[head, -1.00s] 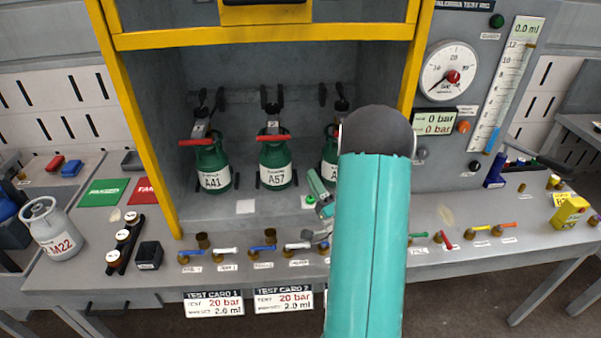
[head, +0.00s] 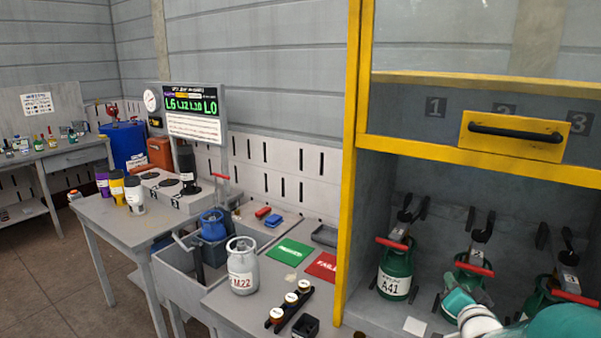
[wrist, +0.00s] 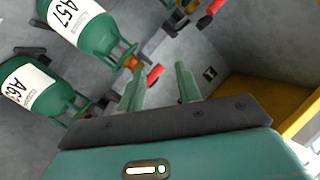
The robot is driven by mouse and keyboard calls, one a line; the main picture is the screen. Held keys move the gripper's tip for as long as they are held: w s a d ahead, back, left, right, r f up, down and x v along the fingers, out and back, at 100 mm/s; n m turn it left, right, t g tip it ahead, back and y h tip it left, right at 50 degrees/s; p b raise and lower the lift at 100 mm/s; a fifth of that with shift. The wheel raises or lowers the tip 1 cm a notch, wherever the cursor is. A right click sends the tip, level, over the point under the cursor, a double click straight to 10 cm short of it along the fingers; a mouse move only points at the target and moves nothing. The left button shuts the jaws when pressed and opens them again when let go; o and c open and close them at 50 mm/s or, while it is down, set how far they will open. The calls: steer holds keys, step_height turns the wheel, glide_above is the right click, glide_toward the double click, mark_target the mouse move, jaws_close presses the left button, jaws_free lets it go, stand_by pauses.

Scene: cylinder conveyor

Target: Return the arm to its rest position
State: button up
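My teal arm (head: 560,322) shows at the bottom right of the head view, in front of the test cabinet. In the wrist view my gripper (wrist: 160,85) has its two green fingers apart with nothing held between them. Green cylinders stand in the cabinet: A41 (head: 394,285) on the left, one in the middle (head: 466,277) partly covered by my arm, and one at the right (head: 540,298). The wrist view shows cylinder A57 (wrist: 95,35) and another green cylinder (wrist: 60,97), both to the left of the fingers.
The cabinet's yellow frame (head: 352,130) rises left of my arm. The grey cylinder M22 (head: 242,272) stands on the bench by the green card (head: 290,252) and red card (head: 321,267). A table with several cups (head: 134,195) is further left. Floor (head: 100,265) is open at lower left.

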steer(key=s+a+r+n+g+y, duration=0.1)
steer(key=s+a+n+g, duration=0.3)
steer(key=s+a, duration=0.6)
steer(key=s+a+r+n+g+y, duration=0.2)
steer(key=s+a+n+g, duration=0.3)
steer(key=s+a, duration=0.6)
steer(key=s+g, duration=0.1)
steer(key=s, duration=0.1)
steer(key=shift+s+n+y, duration=0.3)
